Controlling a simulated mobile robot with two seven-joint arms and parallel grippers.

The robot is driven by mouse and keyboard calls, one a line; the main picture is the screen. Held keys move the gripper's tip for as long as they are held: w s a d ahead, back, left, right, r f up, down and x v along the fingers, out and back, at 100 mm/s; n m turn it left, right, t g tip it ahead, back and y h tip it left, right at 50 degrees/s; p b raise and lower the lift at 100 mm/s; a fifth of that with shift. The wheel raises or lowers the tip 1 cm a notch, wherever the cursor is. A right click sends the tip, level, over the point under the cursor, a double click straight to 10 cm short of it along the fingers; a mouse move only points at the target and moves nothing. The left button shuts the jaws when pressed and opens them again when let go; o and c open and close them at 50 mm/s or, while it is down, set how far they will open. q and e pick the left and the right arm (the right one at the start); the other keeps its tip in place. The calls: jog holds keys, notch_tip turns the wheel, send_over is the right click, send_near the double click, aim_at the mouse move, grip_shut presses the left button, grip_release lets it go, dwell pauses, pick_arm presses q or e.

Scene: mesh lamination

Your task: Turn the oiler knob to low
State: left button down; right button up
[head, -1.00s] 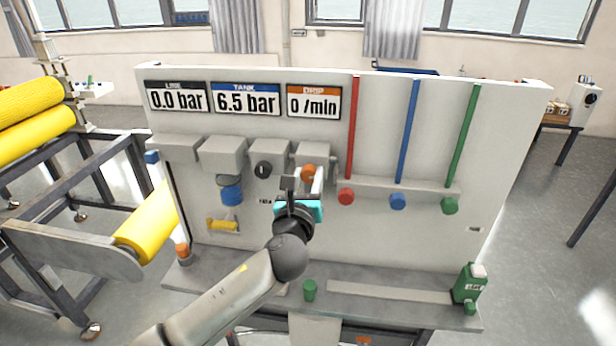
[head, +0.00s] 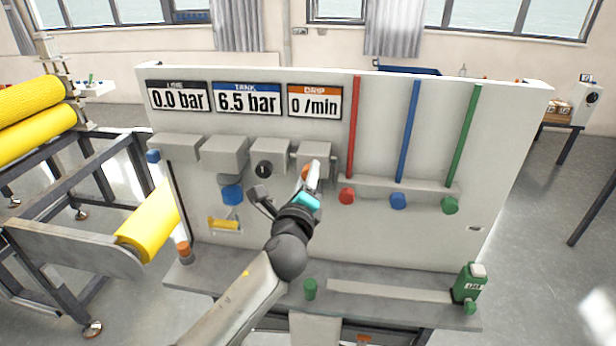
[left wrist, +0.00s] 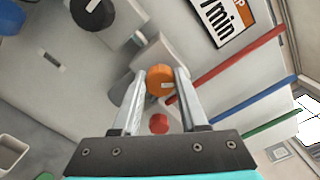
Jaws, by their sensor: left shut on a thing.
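The orange oiler knob (head: 306,173) sits on the front of the rightmost grey block on the panel, below the DROP display (head: 314,102), which reads 0 /min. My left gripper (head: 312,178) is at the knob and hides most of it in the head view. In the left wrist view the orange knob (left wrist: 160,82) lies between the two fingertips of the left gripper (left wrist: 161,76), which are shut on it. The gripper is tilted about its own axis. My right gripper is not in view.
A black knob (head: 263,170) is left of the orange one. Red (head: 347,196), blue (head: 398,201) and green (head: 449,205) knobs sit to the right under coloured pipes.

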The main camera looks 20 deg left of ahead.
pick_arm(q)
jog(key=n, duration=0.6)
jog(key=shift+f+n, duration=0.15)
jog(key=shift+n, duration=0.25)
dwell(0.4)
jog(key=shift+c, duration=2.2)
grip_release()
jog(key=shift+s, duration=0.1)
jog(key=b+v, duration=0.2)
jog(key=v, duration=1.3)
jog(key=shift+a, duration=0.1)
